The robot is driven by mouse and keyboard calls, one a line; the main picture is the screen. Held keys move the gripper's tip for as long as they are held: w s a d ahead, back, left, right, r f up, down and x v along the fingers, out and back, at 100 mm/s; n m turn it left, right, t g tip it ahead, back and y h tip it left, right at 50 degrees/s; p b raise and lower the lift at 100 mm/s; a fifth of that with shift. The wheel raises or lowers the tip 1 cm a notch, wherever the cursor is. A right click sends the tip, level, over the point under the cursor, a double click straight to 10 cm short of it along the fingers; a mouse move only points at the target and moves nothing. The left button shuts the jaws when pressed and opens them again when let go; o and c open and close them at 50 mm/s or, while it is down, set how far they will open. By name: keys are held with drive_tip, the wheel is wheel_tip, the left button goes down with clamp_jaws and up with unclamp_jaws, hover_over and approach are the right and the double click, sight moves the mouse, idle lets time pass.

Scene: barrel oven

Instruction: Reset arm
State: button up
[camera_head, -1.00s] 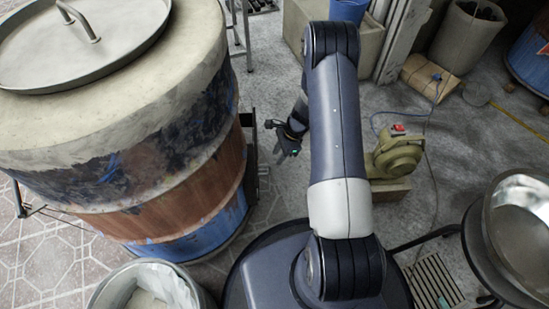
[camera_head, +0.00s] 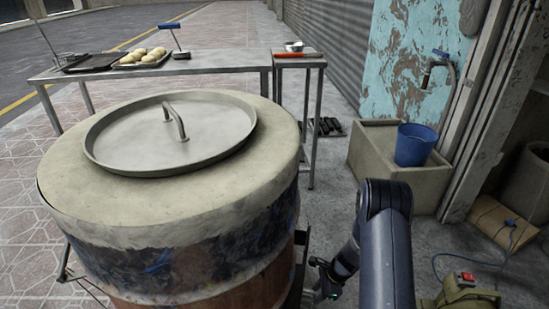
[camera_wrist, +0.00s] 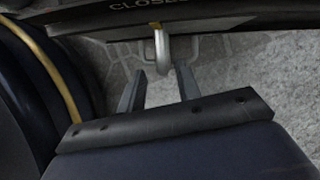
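My arm (camera_head: 388,240) rises at the lower right of the head view, folded down beside the barrel oven. My gripper (camera_head: 322,282) hangs low, just right of the oven (camera_head: 160,190). In the wrist view my gripper (camera_wrist: 160,82) has its two fingers spread apart with nothing held between them. A pale metal handle (camera_wrist: 161,52) shows just beyond the fingertips, under a dark plate (camera_wrist: 220,20) lettered "CLOSE", its end cut off. I cannot tell whether a finger touches the handle. The oven's round metal lid (camera_head: 170,133) lies on its top.
A metal table (camera_head: 220,62) with dough on a tray (camera_head: 142,58) stands behind the oven. A stone basin (camera_head: 375,160) with a blue bucket (camera_head: 415,145) is at the right. A green blower (camera_head: 460,295) sits low right. The pavement left of the oven is open.

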sight(314, 297)
drive_tip(key=b+x, duration=0.1)
drive_tip(key=x, duration=0.2)
drive_tip(key=shift+f, duration=0.25)
drive_tip(key=shift+w+r, duration=0.25)
drive_tip(key=shift+w, duration=0.2)
